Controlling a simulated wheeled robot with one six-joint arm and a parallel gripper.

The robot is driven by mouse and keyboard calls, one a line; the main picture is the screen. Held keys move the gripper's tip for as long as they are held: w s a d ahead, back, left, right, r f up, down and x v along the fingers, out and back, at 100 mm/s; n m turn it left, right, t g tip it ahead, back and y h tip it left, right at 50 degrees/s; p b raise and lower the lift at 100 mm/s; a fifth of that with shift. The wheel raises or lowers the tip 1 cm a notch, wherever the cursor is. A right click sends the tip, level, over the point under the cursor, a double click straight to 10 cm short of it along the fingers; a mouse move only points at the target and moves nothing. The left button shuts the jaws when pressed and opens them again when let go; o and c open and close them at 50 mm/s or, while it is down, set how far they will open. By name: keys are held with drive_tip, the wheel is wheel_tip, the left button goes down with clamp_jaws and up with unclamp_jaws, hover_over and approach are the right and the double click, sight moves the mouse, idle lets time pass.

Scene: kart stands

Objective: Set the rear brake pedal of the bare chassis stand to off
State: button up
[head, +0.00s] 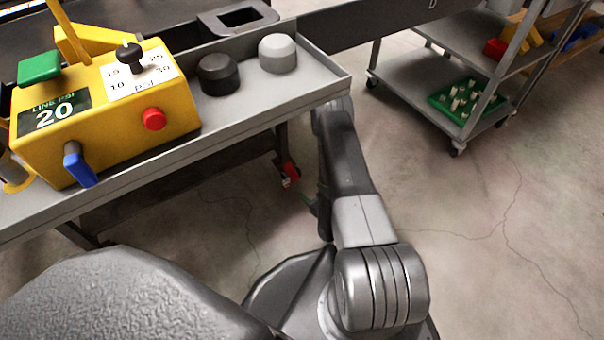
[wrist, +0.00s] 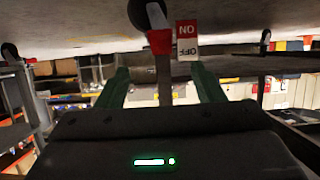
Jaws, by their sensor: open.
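A red brake pedal (wrist: 160,42) shows in the wrist view on a caster with a dark wheel, at the end of a grey stem. Beside it is a label (wrist: 187,40) with a red ON half and a white OFF half, upside down in this picture. My gripper (wrist: 162,76) is open, its two green fingers apart on either side of the pedal's stem; contact cannot be told. In the head view the red pedal (head: 290,170) is low under the grey stand (head: 240,130). My gripper there is mostly hidden behind my arm. Which setting the pedal is at is unclear.
The stand carries a yellow control box (head: 105,110), a black knob (head: 218,74) and a grey knob (head: 277,53). A grey cart (head: 415,72) with a green tray (head: 468,100) stands at the upper right. The concrete floor at the right is clear.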

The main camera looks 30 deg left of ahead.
sight(294, 177)
drive_tip(key=b+x, duration=0.4)
drive_tip(key=x, duration=0.7)
drive_tip(key=shift+f, duration=0.25)
drive_tip(key=shift+w+a+f, duration=0.1)
drive_tip(key=shift+w+a, duration=0.2)
drive_tip(key=shift+a, duration=0.25)
